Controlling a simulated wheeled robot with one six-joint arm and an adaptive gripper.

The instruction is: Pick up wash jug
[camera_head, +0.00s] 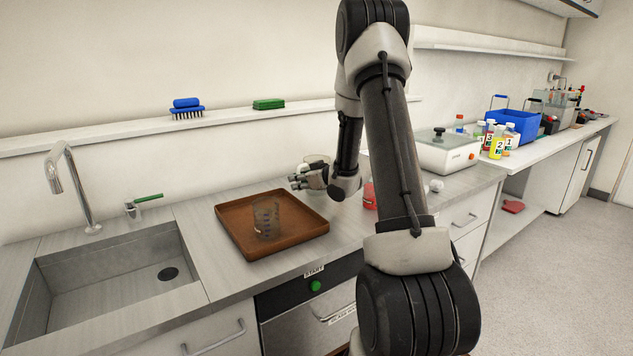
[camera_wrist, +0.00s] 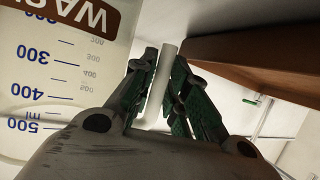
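The wash jug (camera_wrist: 55,75) fills the upper left of the wrist view. It is a clear plastic jug with a brown label reading "WAS…" and blue volume marks. Its pale handle (camera_wrist: 165,75) runs between my gripper's (camera_wrist: 167,62) two green-padded fingers, which close in on it from both sides near the tips. In the head view my gripper (camera_head: 300,178) is beside the brown tray's far right corner, at the jug (camera_head: 316,160), which shows only partly behind the fingers. The jug appears to stand on the counter.
The brown tray (camera_head: 232,222) lies close by with a clear glass vessel (camera_head: 267,218) on it. A red-liquid container (camera_head: 369,196) stands right of my gripper. A white instrument (camera_head: 447,150) is farther right. The sink (camera_head: 110,285) is left; a wall shelf (camera_head: 230,118) runs behind.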

